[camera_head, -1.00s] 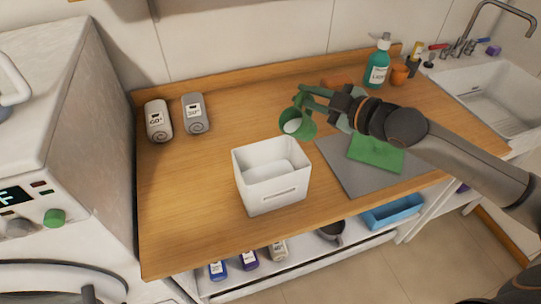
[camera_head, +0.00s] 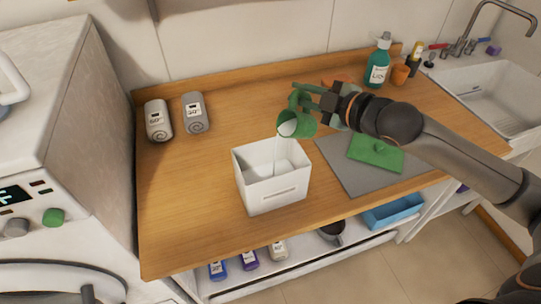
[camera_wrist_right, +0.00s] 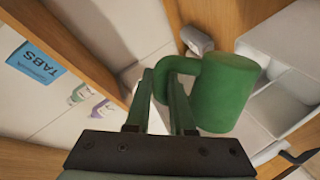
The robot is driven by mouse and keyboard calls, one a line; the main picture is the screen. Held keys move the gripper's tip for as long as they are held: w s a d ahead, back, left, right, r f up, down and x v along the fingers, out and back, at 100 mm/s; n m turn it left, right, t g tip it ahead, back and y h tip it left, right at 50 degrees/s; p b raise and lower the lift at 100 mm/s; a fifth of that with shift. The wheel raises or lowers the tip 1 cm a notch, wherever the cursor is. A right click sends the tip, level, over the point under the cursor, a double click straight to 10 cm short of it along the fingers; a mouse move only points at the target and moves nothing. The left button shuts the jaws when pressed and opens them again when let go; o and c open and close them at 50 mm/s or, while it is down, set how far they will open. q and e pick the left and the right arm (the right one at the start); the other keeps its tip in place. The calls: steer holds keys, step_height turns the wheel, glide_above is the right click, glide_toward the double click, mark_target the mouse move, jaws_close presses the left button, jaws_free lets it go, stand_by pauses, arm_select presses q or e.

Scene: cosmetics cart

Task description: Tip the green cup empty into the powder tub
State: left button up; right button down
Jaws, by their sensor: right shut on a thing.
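The green cup (camera_head: 304,124) is tilted, mouth toward the left and down, above the back right corner of the white powder tub (camera_head: 272,194). A thin white stream falls from its mouth into the tub. My right gripper (camera_head: 303,97) is shut on the cup's handle. In the right wrist view, the green cup (camera_wrist_right: 228,95) hangs beside the fingers, its curved handle reaching between them. The tub stands upright on the wooden counter; the level of powder inside is hard to tell. My left gripper is out of view.
A teal bottle (camera_head: 378,66) and sink (camera_head: 490,92) are farther right. Counter left of the tub is clear.

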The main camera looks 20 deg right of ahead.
steer(key=shift+s+a+f+n+h+b, duration=0.1)
steer(key=shift+a+f+n+h+b, duration=0.15)
steer(key=shift+a+n+h+b, duration=0.4)
steer(key=shift+s+a+f+n, duration=0.1)
steer(key=shift+f+n, duration=0.1)
steer(key=shift+n, duration=0.25)
steer(key=shift+a+r, duration=0.15)
steer(key=shift+a, duration=0.1)
steer(key=shift+s+a+r+n+p, duration=0.1)
steer(key=shift+a+n+p, duration=0.2)
steer(key=shift+p, duration=0.15)
steer(key=shift+s+a+r+n+h+p, duration=0.15)
steer(key=shift+a+n+h+p, duration=0.1)
steer(key=shift+a+n+p, duration=0.25)
steer(key=shift+s+a+r+n+h, duration=0.15)
steer(key=shift+a+r+n+h, duration=0.1)
steer(key=shift+a+n+h, duration=0.35)
stand_by(0.8)
steer(key=shift+s+a+r, duration=0.1)
steer(key=shift+a, duration=0.3)
steer(key=shift+a+n, duration=0.1)
steer(key=shift+n, duration=0.2)
